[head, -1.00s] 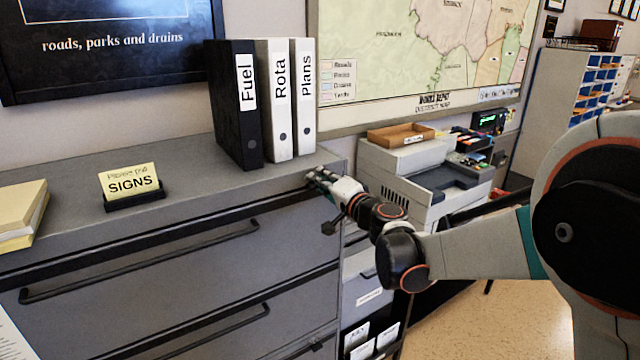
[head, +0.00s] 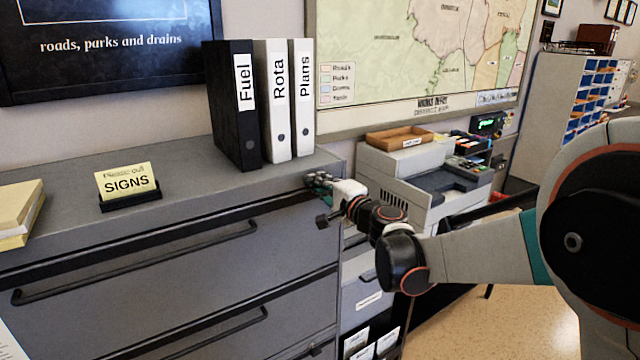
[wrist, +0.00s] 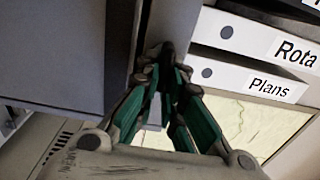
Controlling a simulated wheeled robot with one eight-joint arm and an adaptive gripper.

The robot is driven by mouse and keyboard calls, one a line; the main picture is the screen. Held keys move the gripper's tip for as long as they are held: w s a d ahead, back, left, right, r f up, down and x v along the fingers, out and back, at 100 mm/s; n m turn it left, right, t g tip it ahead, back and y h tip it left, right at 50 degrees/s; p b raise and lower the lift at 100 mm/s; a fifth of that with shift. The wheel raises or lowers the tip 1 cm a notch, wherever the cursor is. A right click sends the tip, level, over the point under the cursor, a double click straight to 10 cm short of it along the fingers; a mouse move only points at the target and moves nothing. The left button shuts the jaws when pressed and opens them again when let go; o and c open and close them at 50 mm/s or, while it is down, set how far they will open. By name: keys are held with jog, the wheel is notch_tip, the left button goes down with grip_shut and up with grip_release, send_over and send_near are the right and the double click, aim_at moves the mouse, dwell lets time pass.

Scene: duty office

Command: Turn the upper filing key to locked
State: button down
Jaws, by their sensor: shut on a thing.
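The grey filing cabinet (head: 190,262) fills the left of the head view, with long dark bar handles on its drawers. My gripper (head: 318,182) is at the upper right corner of its front, just below the top edge. In the wrist view my gripper (wrist: 165,60) has its green-lined fingers converging, shut at the tips against the cabinet's edge. The upper filing key is hidden between the fingertips, so its angle cannot be read.
Binders marked Fuel (head: 236,110), Rota (head: 275,100) and Plans (head: 302,100) stand on the cabinet above my gripper. A SIGNS card (head: 127,182) stands further left. A grey printer (head: 408,170) with a wooden tray (head: 399,138) is close on the right.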

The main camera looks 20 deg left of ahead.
jog(key=c, duration=1.7)
grip_release()
jog(key=v, duration=1.2)
